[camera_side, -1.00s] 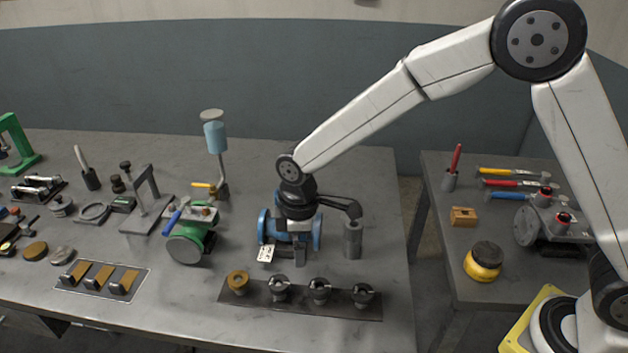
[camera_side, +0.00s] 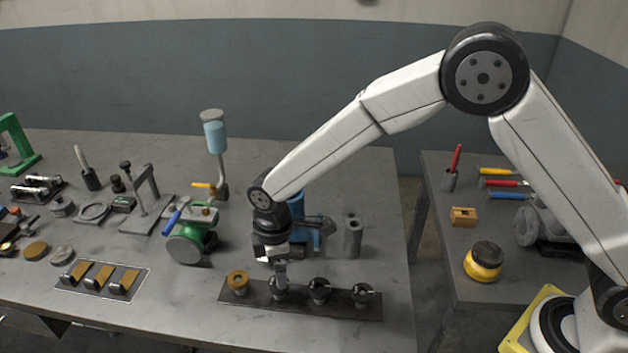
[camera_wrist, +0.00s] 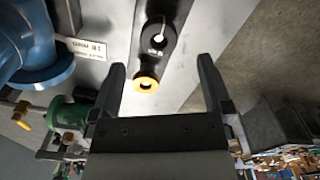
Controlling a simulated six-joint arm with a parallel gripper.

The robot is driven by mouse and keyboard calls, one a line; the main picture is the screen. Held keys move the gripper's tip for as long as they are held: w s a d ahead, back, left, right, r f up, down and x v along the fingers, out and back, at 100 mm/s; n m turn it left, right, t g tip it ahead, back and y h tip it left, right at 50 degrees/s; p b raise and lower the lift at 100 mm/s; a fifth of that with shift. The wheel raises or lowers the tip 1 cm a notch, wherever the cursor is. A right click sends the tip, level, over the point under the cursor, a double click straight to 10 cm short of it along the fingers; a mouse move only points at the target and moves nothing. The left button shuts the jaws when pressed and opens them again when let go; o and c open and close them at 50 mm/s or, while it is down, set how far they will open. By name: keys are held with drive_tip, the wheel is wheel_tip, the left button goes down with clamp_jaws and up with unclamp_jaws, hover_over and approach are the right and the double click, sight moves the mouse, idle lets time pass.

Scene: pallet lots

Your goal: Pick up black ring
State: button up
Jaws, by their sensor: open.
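A dark plate (camera_side: 340,307) at the front of the table carries a row of short grey posts with dark, slotted ring-like tops, and a brass-coloured ring (camera_side: 238,282) at its left end. The black rings show at the third post (camera_side: 319,288) and the right-hand post (camera_side: 363,292). A black slotted ring (camera_wrist: 153,45) and the brass ring (camera_wrist: 146,83) lie beyond the fingertips.
A blue flanged valve (camera_wrist: 38,50) stands behind my gripper with a white label (camera_wrist: 88,46) near it. A grey cylinder (camera_side: 352,238) stands to the right. A green valve (camera_side: 187,245) is to the left.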

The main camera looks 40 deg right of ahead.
drive_tip(key=shift+w+f, duration=0.15)
drive_tip(key=shift+f, duration=2.45)
drive_tip(key=c, duration=1.3)
drive_tip(key=shift+c, duration=0.2)
drive_tip(key=shift+r, duration=0.2)
